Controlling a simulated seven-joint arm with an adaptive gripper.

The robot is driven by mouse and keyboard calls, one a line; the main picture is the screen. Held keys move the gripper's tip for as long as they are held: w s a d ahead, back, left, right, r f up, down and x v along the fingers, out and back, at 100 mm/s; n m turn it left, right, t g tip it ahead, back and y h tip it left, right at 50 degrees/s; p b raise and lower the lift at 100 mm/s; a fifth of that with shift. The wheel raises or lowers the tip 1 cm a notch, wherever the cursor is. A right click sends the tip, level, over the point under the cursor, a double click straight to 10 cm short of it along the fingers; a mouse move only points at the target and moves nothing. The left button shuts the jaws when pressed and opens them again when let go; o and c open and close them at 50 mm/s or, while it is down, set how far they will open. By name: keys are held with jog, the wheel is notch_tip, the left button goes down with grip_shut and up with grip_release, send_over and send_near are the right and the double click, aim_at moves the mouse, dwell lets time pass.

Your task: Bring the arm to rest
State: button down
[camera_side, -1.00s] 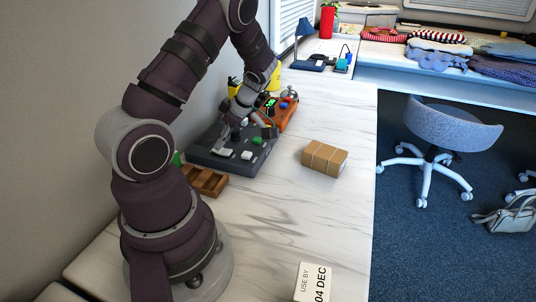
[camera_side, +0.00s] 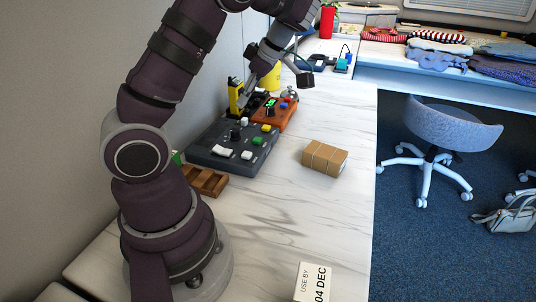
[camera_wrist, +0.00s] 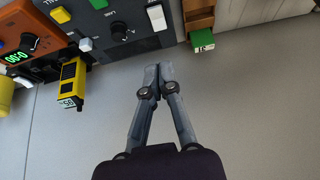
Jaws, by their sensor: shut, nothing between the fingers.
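My gripper (camera_side: 247,101) is raised above the back part of the grey control panel (camera_side: 230,147) in the side view, its fingertips partly lost against the things behind. In the wrist view my gripper (camera_wrist: 158,70) has its two fingers together with nothing between them, in front of the plain grey wall (camera_wrist: 235,120). The grey panel (camera_wrist: 97,28) shows at the top of the wrist view, apart from the fingertips. It carries a black knob, white switches and green and yellow buttons.
An orange device (camera_side: 284,117) and a yellow meter (camera_side: 235,94) stand behind the panel. A wooden tray (camera_side: 206,181) lies in front of it, a cardboard box (camera_side: 325,158) to its right.

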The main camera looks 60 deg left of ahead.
jog(key=s+d+r+m+t+h, duration=0.1)
jog(key=d+r+m+t+h, duration=0.1)
jog(key=d+m+t, duration=0.3)
jog(key=s+d+r+m+t+h, duration=0.1)
jog(key=d+m+t, duration=0.3)
jog(key=d+m, duration=0.9)
jog(key=r+m+h, duration=0.1)
jog(key=m, duration=0.8)
jog(key=shift+s+d+t, duration=0.25)
jog(key=shift+s+t, duration=0.05)
jog(key=shift+t, duration=0.1)
jog(key=c, duration=1.8)
grip_release()
jog(key=shift+r, duration=0.15)
